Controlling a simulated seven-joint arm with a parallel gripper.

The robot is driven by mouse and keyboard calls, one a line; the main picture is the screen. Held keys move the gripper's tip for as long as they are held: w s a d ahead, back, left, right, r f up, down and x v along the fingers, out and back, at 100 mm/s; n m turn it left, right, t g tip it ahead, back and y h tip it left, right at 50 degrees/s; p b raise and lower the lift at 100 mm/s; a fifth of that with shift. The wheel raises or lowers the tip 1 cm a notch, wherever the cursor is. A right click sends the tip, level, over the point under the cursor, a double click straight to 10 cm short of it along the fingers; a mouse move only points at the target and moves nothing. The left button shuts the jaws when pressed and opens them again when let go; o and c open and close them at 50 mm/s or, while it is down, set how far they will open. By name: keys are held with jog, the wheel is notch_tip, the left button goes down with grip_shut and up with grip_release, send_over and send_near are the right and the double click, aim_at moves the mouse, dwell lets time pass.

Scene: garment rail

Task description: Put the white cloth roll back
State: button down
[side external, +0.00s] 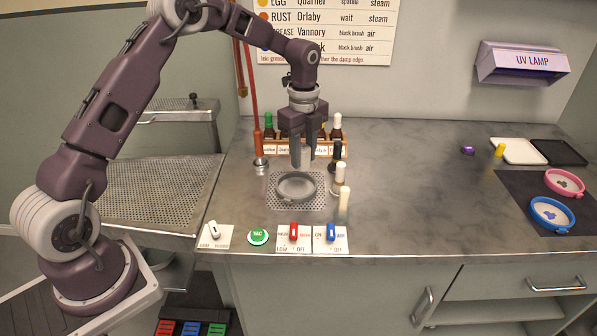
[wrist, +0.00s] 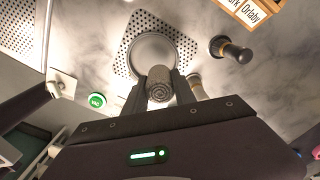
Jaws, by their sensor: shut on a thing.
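The white cloth roll (wrist: 159,88) is between the two fingers of my gripper (wrist: 160,92) in the wrist view, its coiled end showing. In the side view my gripper (side external: 306,158) points down, shut on the pale roll (side external: 305,159), which is partly hidden by the fingers. The roll is held above the perforated plate (side external: 280,204) and near the round grey ring (side external: 295,186) on it. The ring also shows in the wrist view (wrist: 152,39), just beyond the roll.
A wooden rack (side external: 270,158) of bottles stands behind my gripper. Black-topped (side external: 336,150) and white-topped (side external: 340,173) upright pieces stand right of the plate. Switches and a green button (side external: 258,237) line the front edge. The counter's middle right is clear.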

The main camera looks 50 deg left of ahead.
jog(key=s+a+r, duration=0.3)
jog(key=s+a, duration=0.4)
jog(key=s, duration=0.2)
jog(key=shift+m, duration=0.3)
jog(key=f, duration=0.6)
jog(key=s+f, duration=0.1)
jog(key=f, duration=0.2)
jog(key=shift+a+f, duration=0.15)
jog(key=shift+f, duration=0.4)
jog(key=shift+f, duration=0.15)
jog(key=c, duration=1)
grip_release()
